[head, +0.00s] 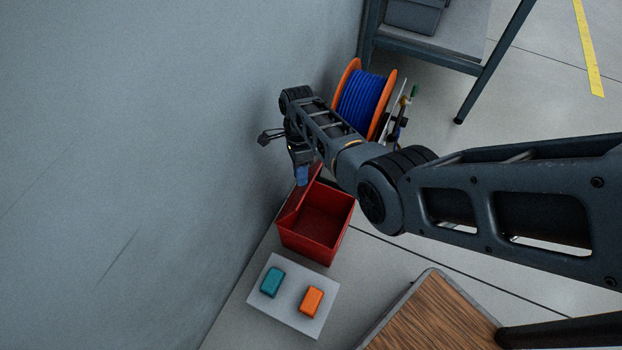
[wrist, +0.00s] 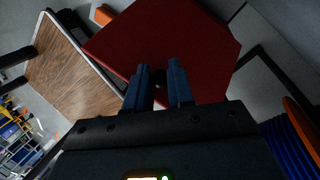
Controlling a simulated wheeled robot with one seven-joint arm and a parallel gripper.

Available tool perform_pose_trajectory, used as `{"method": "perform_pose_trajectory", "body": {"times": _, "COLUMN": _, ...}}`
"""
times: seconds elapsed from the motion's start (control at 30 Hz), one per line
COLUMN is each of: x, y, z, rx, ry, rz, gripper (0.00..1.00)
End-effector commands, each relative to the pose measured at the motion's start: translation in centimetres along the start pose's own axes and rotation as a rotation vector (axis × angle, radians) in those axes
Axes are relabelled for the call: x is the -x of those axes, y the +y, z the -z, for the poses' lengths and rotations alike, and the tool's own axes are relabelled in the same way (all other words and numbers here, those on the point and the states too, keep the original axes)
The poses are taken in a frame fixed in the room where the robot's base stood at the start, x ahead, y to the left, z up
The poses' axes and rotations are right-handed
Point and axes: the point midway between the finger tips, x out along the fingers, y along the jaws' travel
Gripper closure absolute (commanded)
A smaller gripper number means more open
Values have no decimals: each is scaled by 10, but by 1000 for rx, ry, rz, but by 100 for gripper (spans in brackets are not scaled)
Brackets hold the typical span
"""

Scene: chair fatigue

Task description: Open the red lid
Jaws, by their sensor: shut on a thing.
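The red box (head: 322,228) stands on the floor by the wall, and part of its inside shows. Its red lid (head: 292,205) is raised and tilted along the box's wall side. The lid's flat red face (wrist: 205,45) fills the top middle of the wrist view. My gripper (head: 302,176) is at the lid's upper part, and its two blue fingers (wrist: 159,73) point at the red face. They are shut on the lid, with a small dark part between them. My arm and gripper hide some of the lid and the box's far end.
A pale board with a teal block (head: 272,282) and an orange block (head: 311,301) lies in front of the box. A blue cable reel (head: 362,99) with orange rims stands behind my arm. A wood-topped table (head: 430,318) is at lower right. The wall (head: 150,150) is close on the left.

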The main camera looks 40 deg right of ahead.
Motion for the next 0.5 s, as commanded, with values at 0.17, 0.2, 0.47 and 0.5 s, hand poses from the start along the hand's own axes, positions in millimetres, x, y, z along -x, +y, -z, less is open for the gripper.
{"method": "perform_pose_trajectory", "body": {"times": 0.17, "x": 0, "y": -12, "z": -1, "rx": -6, "ry": 2, "rz": 28, "gripper": 100}}
{"method": "perform_pose_trajectory", "body": {"times": 0.2, "x": 0, "y": -12, "z": -1, "rx": -7, "ry": 2, "rz": 28, "gripper": 100}}
{"method": "perform_pose_trajectory", "body": {"times": 0.47, "x": -1, "y": -13, "z": 0, "rx": -9, "ry": 3, "rz": 26, "gripper": 100}}
{"method": "perform_pose_trajectory", "body": {"times": 0.5, "x": -1, "y": -12, "z": 0, "rx": -9, "ry": 3, "rz": 26, "gripper": 100}}
